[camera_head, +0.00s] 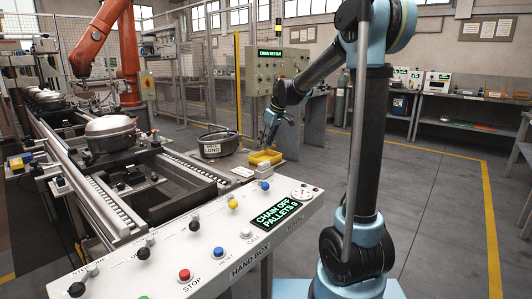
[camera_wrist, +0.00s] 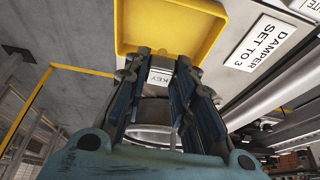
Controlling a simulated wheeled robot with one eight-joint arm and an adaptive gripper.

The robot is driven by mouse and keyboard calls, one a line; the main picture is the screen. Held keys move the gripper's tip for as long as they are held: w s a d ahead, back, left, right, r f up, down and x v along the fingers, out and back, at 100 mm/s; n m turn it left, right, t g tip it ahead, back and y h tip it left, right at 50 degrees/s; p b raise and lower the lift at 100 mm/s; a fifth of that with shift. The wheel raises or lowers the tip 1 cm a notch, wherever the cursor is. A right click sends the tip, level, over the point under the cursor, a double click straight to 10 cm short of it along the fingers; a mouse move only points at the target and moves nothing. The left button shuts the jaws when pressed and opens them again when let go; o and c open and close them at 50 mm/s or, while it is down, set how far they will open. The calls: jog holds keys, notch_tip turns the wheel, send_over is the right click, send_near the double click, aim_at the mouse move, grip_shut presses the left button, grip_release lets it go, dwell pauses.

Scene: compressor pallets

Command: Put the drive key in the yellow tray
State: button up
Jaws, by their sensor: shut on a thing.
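The yellow tray (camera_head: 265,157) sits on the bench edge at mid-picture in the head view. In the wrist view the yellow tray (camera_wrist: 205,48) fills the top middle, just beyond my fingertips. My gripper (camera_wrist: 161,62) is shut on the drive key, a small pale piece marked KEY (camera_wrist: 160,77) between the dark fingers. The fingers hide most of the key's shape. In the head view my gripper (camera_head: 268,140) points down close above the tray, and the key is too small to make out there. Whether key and tray touch cannot be told.
A dark round vessel labelled LONG (camera_head: 214,142) stands left of the tray. A plate reading DAMPER SET TO 3 (camera_wrist: 267,42) lies right of the tray in the wrist view. A control panel with knobs (camera_head: 195,235) and a conveyor with compressors (camera_head: 110,132) fill the left foreground.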

jog(key=shift+d+f, duration=0.1)
jog(key=shift+f, duration=2.35)
jog(key=o, duration=1.1)
jog(key=shift+c, duration=0.2)
